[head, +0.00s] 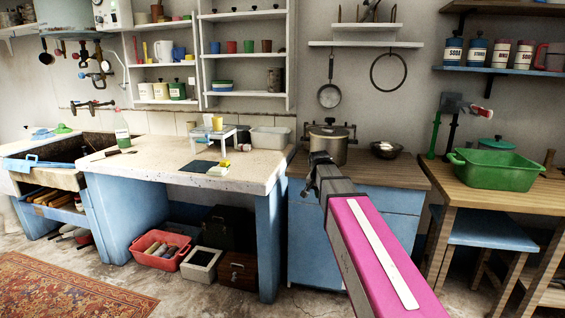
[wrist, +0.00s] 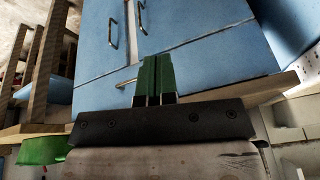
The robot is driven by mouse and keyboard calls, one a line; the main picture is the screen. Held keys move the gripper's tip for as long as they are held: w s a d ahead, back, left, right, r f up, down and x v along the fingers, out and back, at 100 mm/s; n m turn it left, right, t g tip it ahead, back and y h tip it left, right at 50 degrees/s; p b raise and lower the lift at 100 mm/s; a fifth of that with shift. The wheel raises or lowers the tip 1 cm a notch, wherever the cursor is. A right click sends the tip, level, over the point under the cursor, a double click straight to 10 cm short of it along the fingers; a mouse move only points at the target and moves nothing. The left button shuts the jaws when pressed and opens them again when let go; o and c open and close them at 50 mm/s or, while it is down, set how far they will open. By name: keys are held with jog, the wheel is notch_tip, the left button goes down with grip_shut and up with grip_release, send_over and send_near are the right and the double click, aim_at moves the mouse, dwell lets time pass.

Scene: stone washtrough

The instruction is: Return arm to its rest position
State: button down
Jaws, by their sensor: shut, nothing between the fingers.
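My gripper (wrist: 160,80) shows in the wrist view with its two green fingers side by side, shut and with nothing between them. Behind the fingers is a blue cabinet front with metal handles. In the head view my pink arm reaches from the lower right toward the blue cabinet (head: 352,235). The dark end of the arm is in front of the cabinet's wooden top, just below the steel pot (head: 328,143). The fingers themselves are hard to make out in the head view.
A pale stone counter (head: 180,160) is at left, with a small white stand and grey tub (head: 270,139). A green basin (head: 497,170) sits on the wooden table at right. A blue stool (head: 490,228) is under it. A red crate (head: 160,250) lies below the counter.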

jog(key=s+d+f+n+g, duration=0.2)
jog(key=s+f+n, duration=0.1)
jog(key=s+f, duration=0.8)
jog(key=s+d+f+n+g+y, duration=0.1)
jog(key=s+f+n, duration=0.2)
jog(key=s+f, duration=0.8)
jog(key=shift+s+d+f+g, duration=0.2)
jog(key=shift+s+d+g, duration=0.2)
jog(key=shift+s, duration=0.35)
